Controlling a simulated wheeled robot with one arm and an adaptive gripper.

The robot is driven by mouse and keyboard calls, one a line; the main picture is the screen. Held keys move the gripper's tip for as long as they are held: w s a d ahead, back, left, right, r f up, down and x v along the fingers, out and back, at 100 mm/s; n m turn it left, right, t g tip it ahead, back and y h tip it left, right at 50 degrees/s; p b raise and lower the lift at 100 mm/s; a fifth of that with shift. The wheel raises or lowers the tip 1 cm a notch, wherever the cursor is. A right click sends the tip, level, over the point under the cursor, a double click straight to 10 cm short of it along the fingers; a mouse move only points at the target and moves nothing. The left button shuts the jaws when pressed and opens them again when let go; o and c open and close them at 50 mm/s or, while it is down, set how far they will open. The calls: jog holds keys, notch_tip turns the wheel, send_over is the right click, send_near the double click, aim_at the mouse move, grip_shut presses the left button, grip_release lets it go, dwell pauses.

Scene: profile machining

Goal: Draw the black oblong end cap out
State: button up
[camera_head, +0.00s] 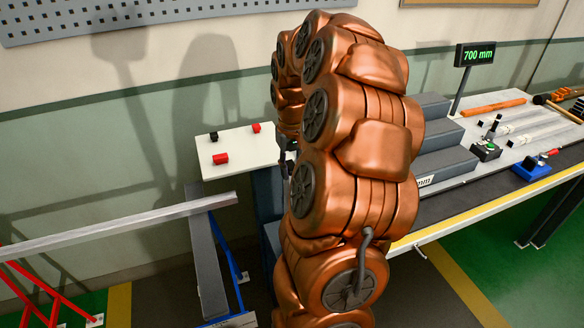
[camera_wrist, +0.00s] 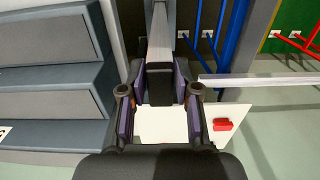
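A small black end cap (camera_head: 213,135) sits on the white tabletop (camera_head: 235,145), near its left back corner. I do not make it out in the wrist view. My gripper (camera_head: 287,150) is mostly hidden behind my arm in the head view, at the right end of the white tabletop, to the right of the black cap. In the wrist view my gripper (camera_wrist: 160,105) has its two fingers well apart.
Red caps (camera_head: 220,158) (camera_head: 256,127) lie on the same tabletop; one red cap also shows in the wrist view (camera_wrist: 222,124). A long grey profile (camera_head: 120,225) rests on a stand at left. Grey steps (camera_head: 440,140) and a workbench (camera_head: 480,195) stand right of my arm.

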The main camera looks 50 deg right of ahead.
grip_shut()
jog(key=o, duration=0.6)
grip_release()
